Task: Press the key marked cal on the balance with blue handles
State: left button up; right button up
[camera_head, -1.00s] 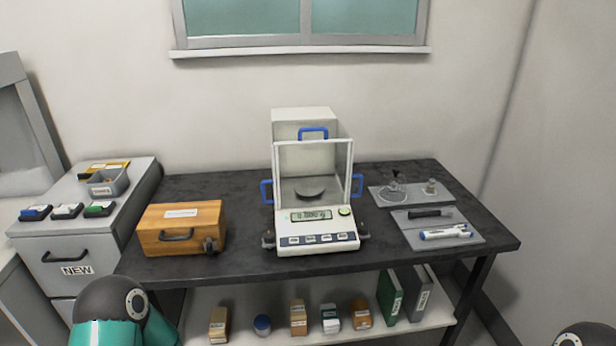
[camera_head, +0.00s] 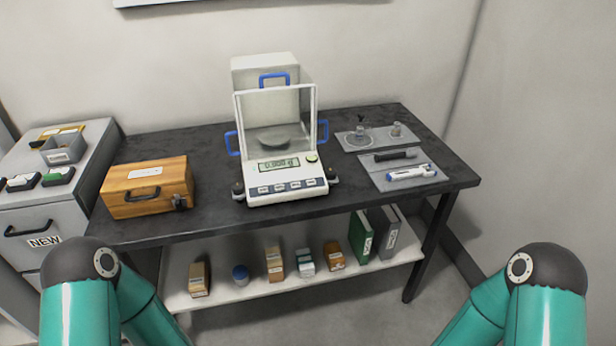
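The balance with blue handles (camera_head: 284,199) stands on the dark table (camera_head: 213,212), upright, with a glass draft shield and a round pan inside. Blue handles show on its top front, left and right sides. Its lit display (camera_head: 278,164) seems to read zero grams. A row of several dark keys (camera_head: 287,187) runs along its front panel; their labels are too small to read, so I cannot tell which is cal. My two teal arms show at the bottom left and bottom right; neither gripper is in view.
A wooden case (camera_head: 147,187) stands left of the balance. Right of it lie grey mats (camera_head: 398,182) with small weights, a dark tool and pens. A drawer cabinet (camera_head: 40,217) adjoins at the left. Boxes and binders (camera_head: 361,237) fill the lower shelf (camera_head: 228,292). The table front before the balance is clear.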

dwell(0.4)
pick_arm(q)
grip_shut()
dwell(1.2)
